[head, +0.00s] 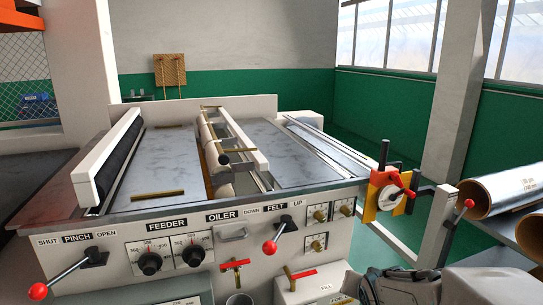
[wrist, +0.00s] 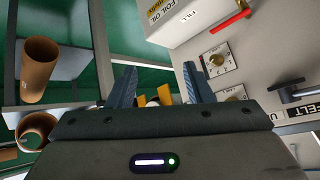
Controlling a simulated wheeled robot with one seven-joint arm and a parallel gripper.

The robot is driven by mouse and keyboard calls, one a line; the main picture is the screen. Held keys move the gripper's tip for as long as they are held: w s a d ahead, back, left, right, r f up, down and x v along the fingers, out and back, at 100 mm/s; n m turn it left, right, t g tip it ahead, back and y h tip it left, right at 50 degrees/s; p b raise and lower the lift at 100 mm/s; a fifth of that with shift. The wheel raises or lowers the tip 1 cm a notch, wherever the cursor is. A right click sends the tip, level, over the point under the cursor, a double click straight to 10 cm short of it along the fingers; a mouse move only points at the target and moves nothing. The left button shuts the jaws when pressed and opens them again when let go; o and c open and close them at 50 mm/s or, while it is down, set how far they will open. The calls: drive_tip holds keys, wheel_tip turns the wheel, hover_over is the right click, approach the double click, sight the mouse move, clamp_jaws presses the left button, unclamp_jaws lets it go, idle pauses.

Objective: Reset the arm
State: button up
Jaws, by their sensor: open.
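My gripper (wrist: 160,78) shows in the wrist view with its two dark blue-grey fingers apart and nothing held between them. Beyond the fingers is a small yellow-orange and white part, partly hidden by my gripper's body. In the head view my grey arm (head: 395,287) reaches in at the bottom right, in front of the machine's lower right corner. The fingertips cannot be made out there. The machine's front panel (head: 120,262) has labelled knobs and red-handled levers.
A yellow plate (head: 370,204) with a dial and red handles stands at the machine's right end. A red-knobbed lever (head: 457,220) is beside it. A FOIL OIL box (wrist: 178,18) is near my gripper in the wrist view.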

drive_tip(key=s+a+r+n+g+p, duration=0.2)
drive_tip(key=s+r, duration=0.1)
drive_tip(key=s, duration=0.4)
drive_tip(key=s+a+r+n+g+y+p, duration=0.1)
drive_tip(key=s+a+r+n+g+p, duration=0.1)
drive_tip(key=s, duration=0.5)
wheel_tip(320, 180, up, 2)
drive_tip(key=shift+s+a+r+n+g+y, duration=0.15)
drive_tip(key=shift+s+a+n+g+y, duration=0.3)
drive_tip(key=shift+a+g, duration=0.35)
drive_tip(key=shift+w, duration=0.15)
